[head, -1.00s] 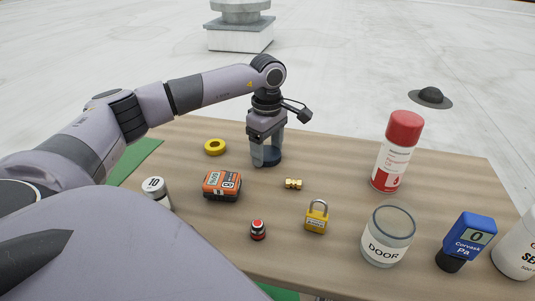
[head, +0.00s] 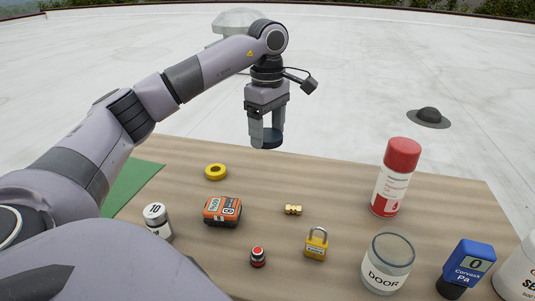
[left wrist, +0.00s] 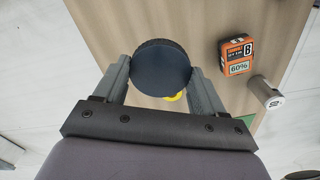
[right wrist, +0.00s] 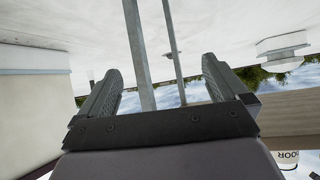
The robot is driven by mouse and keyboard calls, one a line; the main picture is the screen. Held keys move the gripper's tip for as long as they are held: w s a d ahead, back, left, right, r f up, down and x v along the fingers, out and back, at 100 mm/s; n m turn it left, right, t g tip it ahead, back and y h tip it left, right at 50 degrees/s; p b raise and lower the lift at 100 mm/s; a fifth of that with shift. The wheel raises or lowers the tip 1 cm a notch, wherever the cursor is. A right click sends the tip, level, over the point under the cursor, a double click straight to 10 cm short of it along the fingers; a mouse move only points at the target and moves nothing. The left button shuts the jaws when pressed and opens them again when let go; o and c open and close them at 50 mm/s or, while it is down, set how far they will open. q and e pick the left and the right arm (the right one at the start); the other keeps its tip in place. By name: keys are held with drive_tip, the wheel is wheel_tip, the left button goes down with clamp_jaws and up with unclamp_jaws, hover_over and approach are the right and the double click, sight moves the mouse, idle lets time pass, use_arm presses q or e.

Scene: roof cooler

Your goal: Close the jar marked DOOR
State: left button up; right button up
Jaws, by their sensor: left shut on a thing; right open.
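The glass jar marked DOOR (head: 387,264) stands upright at the front right of the table, with no lid on it. My left gripper (head: 266,139) is shut on a dark round lid (head: 272,138), held in the air above the table's back edge, well to the back left of the jar. In the left wrist view the lid (left wrist: 161,68) shows as a dark disc between the two fingers. My right gripper (right wrist: 160,85) is open and empty in its wrist view, away from the table.
A red-capped spray can (head: 396,178) stands behind the jar and a blue gauge (head: 468,264) right of it. A yellow padlock (head: 316,244), brass fitting (head: 293,210), red button (head: 258,256), orange battery box (head: 222,211), yellow tape roll (head: 216,172) and white-capped jar (head: 157,220) are spread leftward.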

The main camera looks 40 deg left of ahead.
sight(267, 134)
use_arm(q)
wheel_tip(267, 134, up, 8)
drive_tip(key=shift+f+p, duration=0.15)
drive_tip(key=shift+p, duration=0.85)
